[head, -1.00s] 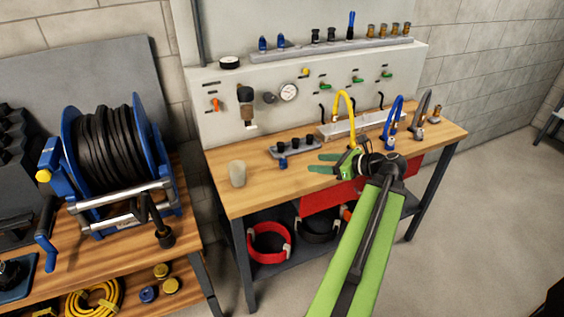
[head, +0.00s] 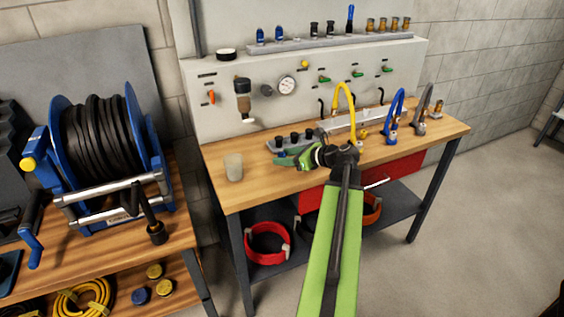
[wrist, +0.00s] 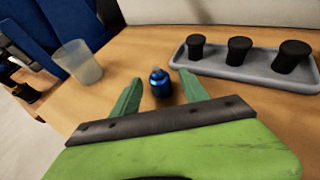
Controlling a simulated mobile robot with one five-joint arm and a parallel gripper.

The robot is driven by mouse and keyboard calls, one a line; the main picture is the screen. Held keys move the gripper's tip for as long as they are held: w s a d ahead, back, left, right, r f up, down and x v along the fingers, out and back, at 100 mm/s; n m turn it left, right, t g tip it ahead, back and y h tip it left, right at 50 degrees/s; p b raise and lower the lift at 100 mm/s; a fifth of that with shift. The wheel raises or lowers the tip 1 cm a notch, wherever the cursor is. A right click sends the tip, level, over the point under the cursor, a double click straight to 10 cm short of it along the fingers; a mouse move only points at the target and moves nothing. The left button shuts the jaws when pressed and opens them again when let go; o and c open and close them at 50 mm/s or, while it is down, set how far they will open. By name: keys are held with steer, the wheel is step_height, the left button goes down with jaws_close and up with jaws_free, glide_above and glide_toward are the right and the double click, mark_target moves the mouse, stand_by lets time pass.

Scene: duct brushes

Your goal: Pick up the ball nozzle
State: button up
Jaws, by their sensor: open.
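The ball nozzle, a small shiny blue rounded piece with a metallic tip (wrist: 160,84), stands on the wooden workbench (head: 225,195). In the wrist view it is between the two green fingers of my gripper (head: 281,160), near their tips, with gaps on both sides. The gripper is open and holds nothing. In the head view the nozzle is mostly hidden at the gripper's fingers, just in front of a grey tray (wrist: 245,73) with three black pieces.
A translucent cup (wrist: 78,62) stands left of the fingers, also in the head view (head: 233,167). Yellow (head: 345,100), blue (head: 395,110) and grey curved spouts rise at the right. A blue hose reel (head: 105,150) is on the left bench.

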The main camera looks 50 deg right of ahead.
mark_target(282, 152)
steer(key=shift+x, duration=0.85)
steer(key=shift+r, duration=0.1)
jaws_close()
steer(key=shift+r+p, duration=0.6)
step_height(282, 152, up, 4)
steer(key=p, duration=0.4)
steer(key=s+d+r+p, duration=0.5)
steer(key=s, duration=0.5)
steer(key=shift+d+r+p, duration=0.4)
steer(key=shift+s, duration=0.15)
